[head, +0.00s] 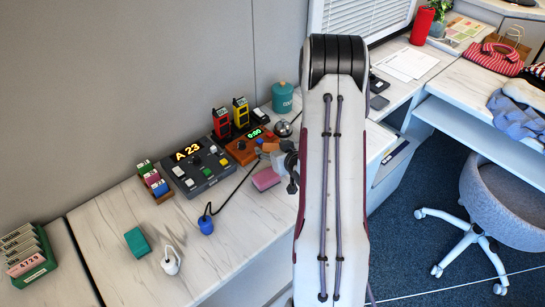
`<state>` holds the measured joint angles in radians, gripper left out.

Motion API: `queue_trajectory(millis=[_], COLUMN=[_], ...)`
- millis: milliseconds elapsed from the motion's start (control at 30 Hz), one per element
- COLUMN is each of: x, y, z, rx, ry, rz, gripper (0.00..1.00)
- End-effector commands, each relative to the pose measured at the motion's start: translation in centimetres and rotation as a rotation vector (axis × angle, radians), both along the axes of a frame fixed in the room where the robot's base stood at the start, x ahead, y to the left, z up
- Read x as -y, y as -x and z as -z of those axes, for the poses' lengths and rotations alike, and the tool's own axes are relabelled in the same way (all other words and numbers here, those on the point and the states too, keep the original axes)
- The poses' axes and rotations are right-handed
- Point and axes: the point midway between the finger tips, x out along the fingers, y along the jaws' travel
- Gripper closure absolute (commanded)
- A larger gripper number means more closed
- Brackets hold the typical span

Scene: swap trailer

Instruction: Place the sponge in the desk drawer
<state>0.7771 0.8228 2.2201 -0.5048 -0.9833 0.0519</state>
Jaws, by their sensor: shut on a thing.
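A pink sponge-like block (265,179) is at the desk's front edge, just below and left of my wrist. My gripper (274,160) is shut on it, as far as the picture shows. The fingertips are small and partly hidden, so their exact contact is unclear. The desk drawer (394,160) is right of my arm, below the desk top. It looks pulled out, with small dark and blue items inside. My arm hides part of the desk around it.
A grey console (193,165), an orange timer box (246,148), a silver bell (282,128) and a teal canister (282,98) stand behind. A blue plug-like item (206,225), a white one (171,260) and a teal block (137,241) lie left. A chair (500,200) stands right.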

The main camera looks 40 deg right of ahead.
Motion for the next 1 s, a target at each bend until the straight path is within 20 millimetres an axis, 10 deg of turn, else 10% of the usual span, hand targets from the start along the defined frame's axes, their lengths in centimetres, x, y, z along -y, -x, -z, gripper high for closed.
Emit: queue_trajectory(millis=[1000], x=[0.0], y=[0.0], z=[4.2], rx=[0.0], ry=[0.0], rz=[0.0], gripper=[0.6])
